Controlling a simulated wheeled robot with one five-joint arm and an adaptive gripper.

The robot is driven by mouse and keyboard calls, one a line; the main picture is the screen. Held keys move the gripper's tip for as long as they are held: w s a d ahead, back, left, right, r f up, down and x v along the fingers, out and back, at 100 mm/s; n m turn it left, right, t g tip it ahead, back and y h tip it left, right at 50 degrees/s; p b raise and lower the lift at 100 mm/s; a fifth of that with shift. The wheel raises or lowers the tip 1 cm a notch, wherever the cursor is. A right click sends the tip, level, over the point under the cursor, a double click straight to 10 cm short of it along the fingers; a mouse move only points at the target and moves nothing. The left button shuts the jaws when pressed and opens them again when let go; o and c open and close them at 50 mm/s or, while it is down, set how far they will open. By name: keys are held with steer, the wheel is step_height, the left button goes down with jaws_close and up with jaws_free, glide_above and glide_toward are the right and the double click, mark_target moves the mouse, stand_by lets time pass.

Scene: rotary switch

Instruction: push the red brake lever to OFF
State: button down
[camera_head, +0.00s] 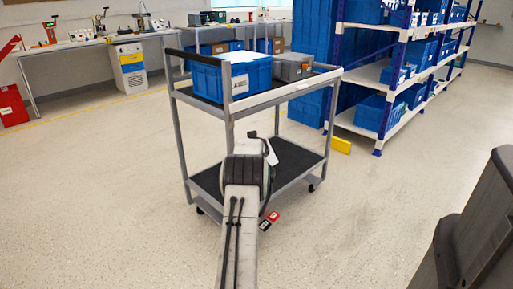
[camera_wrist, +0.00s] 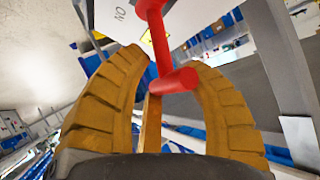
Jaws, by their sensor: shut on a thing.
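The red brake lever (camera_wrist: 157,35) shows in the wrist view as a red shaft coming down from the top, with a short red crossbar at its lower end. A pale plate with the letters "ON" (camera_wrist: 119,12) is at the top, left of the shaft. No OFF mark can be made out. In the head view my arm extends forward to the cart; the lever and fingertips cannot be made out there.
A grey two-shelf cart (camera_head: 262,101) stands ahead, carrying a blue crate (camera_head: 208,82) and a grey box (camera_head: 292,67). Blue shelving (camera_head: 365,75) is at the right, a workbench (camera_head: 85,42) at the back left.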

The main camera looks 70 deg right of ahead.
steer(key=shift+w+a+f, duration=0.2)
steer(key=shift+f, duration=0.25)
steer(key=shift+w+a+f, duration=0.2)
steer(key=shift+f, duration=0.2)
steer(key=c, duration=0.7)
jaws_free()
steer(key=shift+w+a, duration=0.1)
steer(key=shift+w, duration=0.05)
steer(key=shift+c, duration=0.2)
steer(key=shift+o, duration=0.5)
steer(key=shift+r, duration=0.2)
steer(key=shift+s+d+r, duration=0.15)
steer(key=shift+s+d, duration=0.05)
steer(key=v, duration=1.2)
steer(key=shift+r, duration=0.15)
steer(key=shift+w, duration=0.1)
